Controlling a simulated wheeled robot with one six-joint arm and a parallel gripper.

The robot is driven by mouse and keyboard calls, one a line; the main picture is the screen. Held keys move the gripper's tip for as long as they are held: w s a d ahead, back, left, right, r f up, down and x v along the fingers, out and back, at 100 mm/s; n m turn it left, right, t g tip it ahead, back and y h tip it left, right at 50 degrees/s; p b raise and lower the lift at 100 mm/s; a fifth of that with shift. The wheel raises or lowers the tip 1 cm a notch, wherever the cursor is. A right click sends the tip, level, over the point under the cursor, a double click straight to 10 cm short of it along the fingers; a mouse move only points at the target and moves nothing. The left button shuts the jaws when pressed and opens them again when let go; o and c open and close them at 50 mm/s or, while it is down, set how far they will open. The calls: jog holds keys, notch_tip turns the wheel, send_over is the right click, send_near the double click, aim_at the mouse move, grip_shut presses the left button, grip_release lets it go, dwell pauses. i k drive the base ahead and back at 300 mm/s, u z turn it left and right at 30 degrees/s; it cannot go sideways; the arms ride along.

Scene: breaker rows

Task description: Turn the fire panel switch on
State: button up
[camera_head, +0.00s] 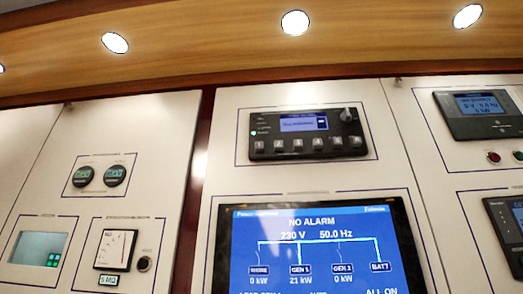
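I cannot identify a fire panel switch; the small panel labels are too blurred to read. A black control unit (306,134) with a small blue screen, a row of several buttons and a round knob (347,115) is at upper centre. Whether it belongs to the fire panel, I cannot tell. A small black round control (144,263) sits beside the analogue gauge at lower left. My gripper is not in this view.
A large screen (315,262) reading "NO ALARM" fills the lower centre. A gauge (115,249) and two round displays are at left. A display unit (479,115) and red button (493,157) are at right. A wooden beam (210,47) with lights runs above.

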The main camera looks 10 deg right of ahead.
aim_at(345, 117)
jog(key=u, duration=0.05)
jog(key=k, duration=2)
jog(key=z, duration=0.8)
jog(key=i, duration=1.05)
jog(key=u, duration=0.75)
